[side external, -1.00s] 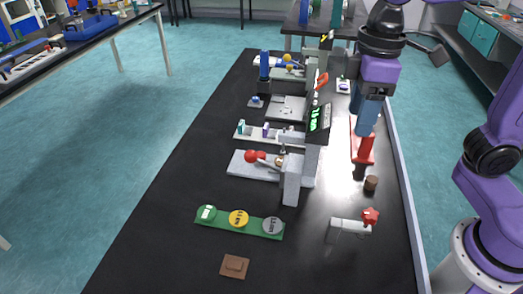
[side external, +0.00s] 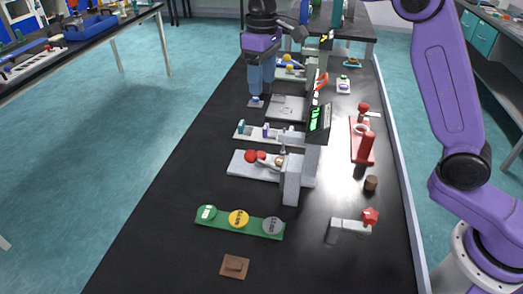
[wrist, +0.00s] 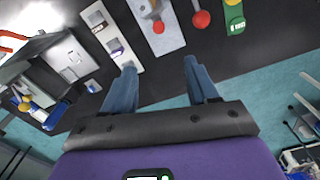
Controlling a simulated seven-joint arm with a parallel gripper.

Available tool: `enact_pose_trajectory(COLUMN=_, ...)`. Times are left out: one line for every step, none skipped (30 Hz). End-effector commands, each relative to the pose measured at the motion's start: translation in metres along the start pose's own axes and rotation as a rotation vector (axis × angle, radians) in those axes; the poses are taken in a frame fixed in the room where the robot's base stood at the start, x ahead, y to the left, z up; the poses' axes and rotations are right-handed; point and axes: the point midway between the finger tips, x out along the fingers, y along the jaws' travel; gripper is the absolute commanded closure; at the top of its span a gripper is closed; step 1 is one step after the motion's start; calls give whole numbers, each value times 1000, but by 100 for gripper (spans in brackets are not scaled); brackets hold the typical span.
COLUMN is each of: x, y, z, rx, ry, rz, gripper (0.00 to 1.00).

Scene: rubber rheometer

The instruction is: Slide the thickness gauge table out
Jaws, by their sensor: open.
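A pale grey machine with a flat plate (side external: 287,107) and a lit green display (side external: 318,118) stands mid-bench. It looks like the thickness gauge, but no label confirms this. A small blue knob on a grey base (side external: 256,103) lies just left of the plate. My gripper (side external: 261,92) is above the bench at the plate's left, over the blue knob, pointing down. Its blue fingers are apart, with nothing visible between them. In the wrist view, my gripper (wrist: 160,80) is open over bare black bench, and a grey machine (wrist: 68,60) is at left. Contact with the knob cannot be told.
A green strip with discs (side external: 222,219) is at front. A red stand (side external: 366,148) is at right. The bench's left side is clear.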

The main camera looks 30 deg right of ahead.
Motion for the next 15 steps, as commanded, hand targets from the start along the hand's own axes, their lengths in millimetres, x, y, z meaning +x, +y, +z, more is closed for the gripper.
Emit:
enact_pose_trajectory(x=2, y=3, z=-4, rx=8, ry=-1, rz=0, gripper=42)
enact_pose_trajectory(x=3, y=5, z=-6, rx=13, ry=-1, rz=0, gripper=42)
enact_pose_trajectory(x=10, y=5, z=-5, rx=12, ry=-5, rz=-1, gripper=42)
enact_pose_trajectory(x=16, y=5, z=-4, rx=12, ry=-6, rz=-1, gripper=42)
enact_pose_trajectory(x=20, y=5, z=-4, rx=12, ry=-5, rz=-1, gripper=42)
enact_pose_trajectory(x=26, y=5, z=-4, rx=12, ry=-5, rz=-1, gripper=42)
enact_pose_trajectory(x=29, y=4, z=-4, rx=11, ry=-4, rz=0, gripper=42)
enact_pose_trajectory(x=34, y=4, z=-4, rx=11, ry=-5, rz=-1, gripper=42)
enact_pose_trajectory(x=41, y=4, z=-4, rx=11, ry=-4, rz=-1, gripper=42)
enact_pose_trajectory(x=44, y=4, z=-4, rx=11, ry=-5, rz=-1, gripper=42)
enact_pose_trajectory(x=47, y=4, z=-4, rx=11, ry=-3, rz=0, gripper=42)
enact_pose_trajectory(x=50, y=5, z=-4, rx=12, ry=-2, rz=0, gripper=42)
enact_pose_trajectory(x=52, y=5, z=-4, rx=12, ry=-2, rz=0, gripper=42)
enact_pose_trajectory(x=54, y=5, z=-4, rx=12, ry=-2, rz=0, gripper=42)
enact_pose_trajectory(x=56, y=5, z=-4, rx=12, ry=-2, rz=0, gripper=42)
